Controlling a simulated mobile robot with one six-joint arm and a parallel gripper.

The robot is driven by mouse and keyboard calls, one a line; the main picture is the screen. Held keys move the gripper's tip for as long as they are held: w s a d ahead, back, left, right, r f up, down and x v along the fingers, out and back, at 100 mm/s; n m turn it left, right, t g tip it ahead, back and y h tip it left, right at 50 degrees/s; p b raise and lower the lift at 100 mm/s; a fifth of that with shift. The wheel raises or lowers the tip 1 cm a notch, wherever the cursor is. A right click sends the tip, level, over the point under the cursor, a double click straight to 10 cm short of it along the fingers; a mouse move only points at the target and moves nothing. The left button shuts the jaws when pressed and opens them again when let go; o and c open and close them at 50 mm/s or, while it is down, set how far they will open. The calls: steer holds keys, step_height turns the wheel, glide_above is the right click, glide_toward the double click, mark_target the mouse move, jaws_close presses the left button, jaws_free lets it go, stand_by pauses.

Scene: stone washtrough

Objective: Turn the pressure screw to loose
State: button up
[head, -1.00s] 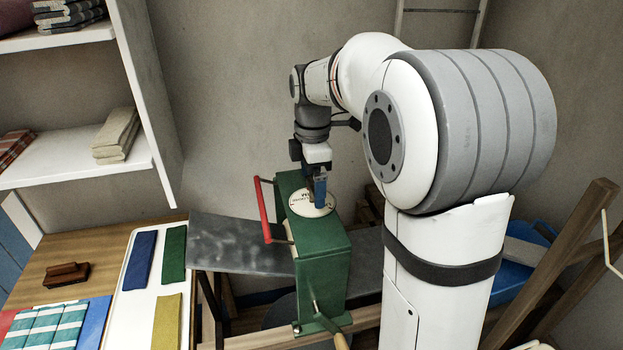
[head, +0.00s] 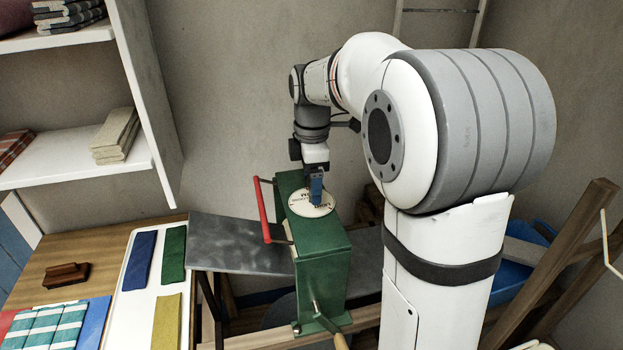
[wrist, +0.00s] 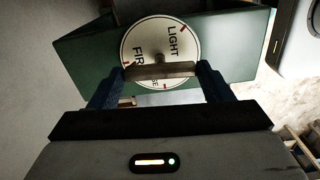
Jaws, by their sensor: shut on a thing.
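The pressure screw's round cream dial (head: 299,204) sits on top of a green metal box (head: 322,262). In the wrist view the dial (wrist: 150,40) shows "LIGHT", part of "FIRM" and a partly hidden word ending in "SE", with red marks at the rim. A brown bar handle (wrist: 160,70) lies across the dial. My gripper (head: 316,200) points down over the dial. In the wrist view its two dark blue fingers (wrist: 160,77) are at the two ends of the bar, shut on it. Which mark the bar points to is unclear.
A red handle (head: 264,210) stands at the box's left side and a crank (head: 325,318) at its front. A grey metal sheet (head: 240,244) runs left to a table with folded cloths (head: 139,260). A white shelf (head: 80,155) is at upper left. Wooden beams (head: 560,270) stand at right.

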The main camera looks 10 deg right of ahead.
steer(key=m, duration=0.7)
steer(key=shift+m+p, duration=0.3)
steer(key=shift+p, duration=0.1)
steer(key=m, duration=1)
steer(key=shift+m+p, duration=0.35)
steer(key=shift+m, duration=0.05)
steer(key=m, duration=0.3)
steer(key=shift+m, duration=0.3)
steer(key=m, duration=0.3)
steer(key=shift+m, duration=0.3)
steer(key=m, duration=0.3)
steer(key=shift+m, duration=0.4)
steer(key=m, duration=1)
steer(key=shift+r+m+p, duration=0.1)
steer(key=shift+m+p, duration=0.2)
steer(key=shift+m, duration=0.1)
steer(key=m, duration=0.5)
steer(key=shift+m, duration=0.3)
steer(key=m, duration=0.5)
steer(key=shift+m, duration=0.3)
